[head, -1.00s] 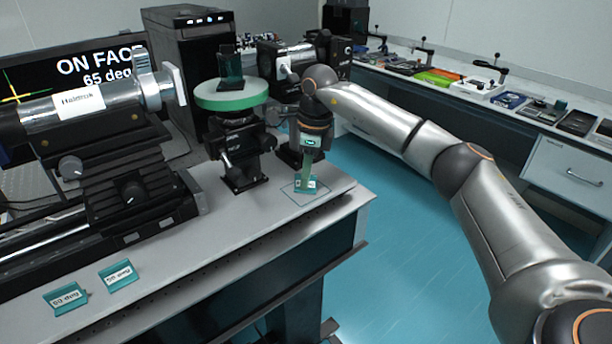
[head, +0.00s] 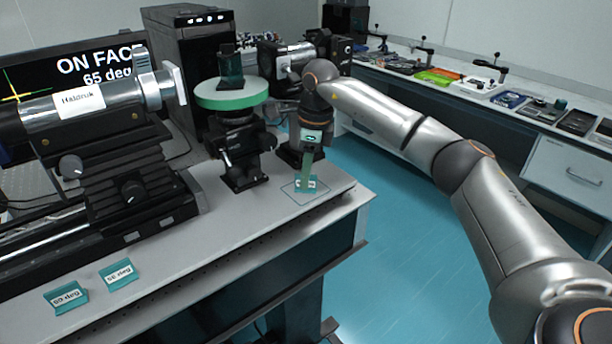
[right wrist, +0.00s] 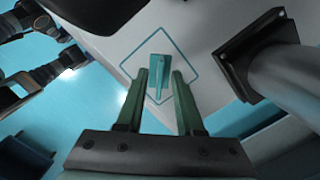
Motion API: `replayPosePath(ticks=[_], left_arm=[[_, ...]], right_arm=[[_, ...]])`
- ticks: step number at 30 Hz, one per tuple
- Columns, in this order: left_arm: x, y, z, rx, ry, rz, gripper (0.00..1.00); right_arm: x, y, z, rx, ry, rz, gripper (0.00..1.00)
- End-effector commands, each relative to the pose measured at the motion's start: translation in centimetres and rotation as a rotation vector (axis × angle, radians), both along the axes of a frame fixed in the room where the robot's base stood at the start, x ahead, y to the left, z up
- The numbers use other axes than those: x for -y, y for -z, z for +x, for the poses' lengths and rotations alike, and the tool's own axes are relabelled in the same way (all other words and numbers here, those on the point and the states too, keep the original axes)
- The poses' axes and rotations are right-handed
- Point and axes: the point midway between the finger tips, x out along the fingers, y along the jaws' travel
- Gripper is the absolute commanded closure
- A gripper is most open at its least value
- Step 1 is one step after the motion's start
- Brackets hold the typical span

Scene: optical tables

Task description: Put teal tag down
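The teal tag (head: 306,185) with a white label stands inside a thin outlined square near the right end of the grey table (head: 240,222). In the right wrist view the teal tag (right wrist: 163,75) sits within the outline, between and just beyond my fingertips. My right gripper (head: 308,174) points down right above the tag. In the right wrist view its green fingers (right wrist: 159,78) are apart, with gaps visible beside the tag. The fingers partly cover the tag in the head view. My left gripper is not in view.
Two other teal tags, one (head: 66,297) and another (head: 118,275), lie at the table's front left. A silver tube instrument (head: 75,108) is at left.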

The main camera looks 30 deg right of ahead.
Motion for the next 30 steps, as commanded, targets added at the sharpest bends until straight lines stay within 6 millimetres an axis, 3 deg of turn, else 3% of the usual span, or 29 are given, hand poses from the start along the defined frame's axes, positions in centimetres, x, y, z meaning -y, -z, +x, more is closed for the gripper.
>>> replayPosePath(ticks=[9,15,21,30], left_arm=[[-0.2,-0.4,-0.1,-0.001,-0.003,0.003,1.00],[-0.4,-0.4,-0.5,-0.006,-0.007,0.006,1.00],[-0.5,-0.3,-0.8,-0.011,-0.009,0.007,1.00],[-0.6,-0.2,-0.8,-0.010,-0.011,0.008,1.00]], right_arm=[[0.6,-6.9,-0.4,0.004,0.000,0.000,0.64],[0.9,-10.1,-0.7,0.001,0.000,0.000,0.64],[1.0,-11.2,-0.8,-0.001,0.000,0.001,0.64],[1.0,-11.2,-0.9,-0.001,0.000,0.001,0.64]])
